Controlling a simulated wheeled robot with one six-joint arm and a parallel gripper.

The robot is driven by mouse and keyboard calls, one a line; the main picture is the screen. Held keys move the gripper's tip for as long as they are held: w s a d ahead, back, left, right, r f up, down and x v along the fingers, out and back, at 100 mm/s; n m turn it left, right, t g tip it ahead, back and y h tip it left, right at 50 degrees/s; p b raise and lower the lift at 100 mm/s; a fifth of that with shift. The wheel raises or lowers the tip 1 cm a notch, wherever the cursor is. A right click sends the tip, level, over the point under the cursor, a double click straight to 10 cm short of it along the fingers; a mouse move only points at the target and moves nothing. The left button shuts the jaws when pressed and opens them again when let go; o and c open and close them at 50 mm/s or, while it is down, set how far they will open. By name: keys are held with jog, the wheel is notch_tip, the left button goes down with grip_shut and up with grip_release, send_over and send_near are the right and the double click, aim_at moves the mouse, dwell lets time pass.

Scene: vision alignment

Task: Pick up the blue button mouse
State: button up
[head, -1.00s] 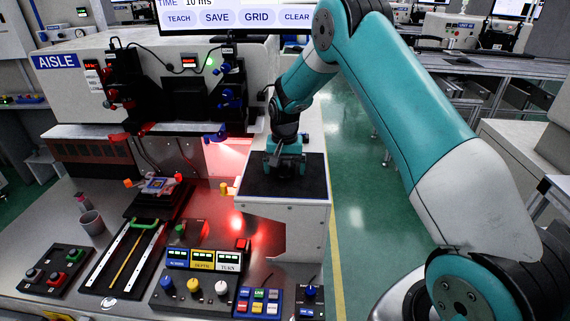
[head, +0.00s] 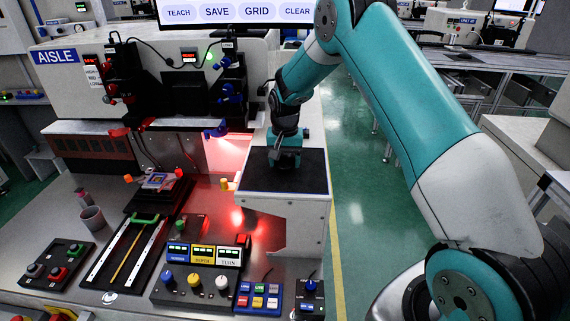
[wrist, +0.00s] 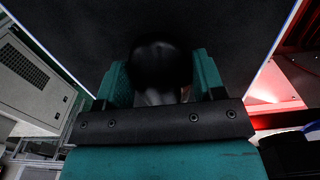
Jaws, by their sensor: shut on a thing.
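My gripper (head: 284,162) points down over the black pad (head: 265,180) on the white stand, in the middle of the head view. In the wrist view its two teal fingers stand on either side of a dark, rounded mouse (wrist: 160,66), shut on it. The mouse shows as a black back with a paler part near the gripper's base. No blue button can be made out. In the head view the mouse is mostly hidden by the gripper, and I cannot tell whether it touches the pad.
A control panel with knobs (head: 195,283) and a colored keypad (head: 258,298) lie in front of the stand. A machine labelled AISLE (head: 55,57) stands at the left, with a screen (head: 240,12) above. Open green floor (head: 355,200) lies right of the stand.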

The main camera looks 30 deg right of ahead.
notch_tip(320, 180, up, 18)
jog(key=b, duration=1)
send_near(290, 165)
jog(key=w+f, duration=0.1)
jog(key=f, duration=0.1)
jog(key=w+f, duration=0.2)
jog(key=f, duration=0.1)
jog(key=w+f, duration=0.2)
jog(key=f, duration=0.1)
jog(key=shift+a, duration=0.1)
jog(key=shift+f, duration=0.1)
jog(key=shift+f, duration=0.75)
jog(key=shift+f+b, duration=0.4)
jog(key=shift+f, duration=0.2)
jog(key=shift+s+b, duration=0.7)
jog(key=shift+s, duration=1.8)
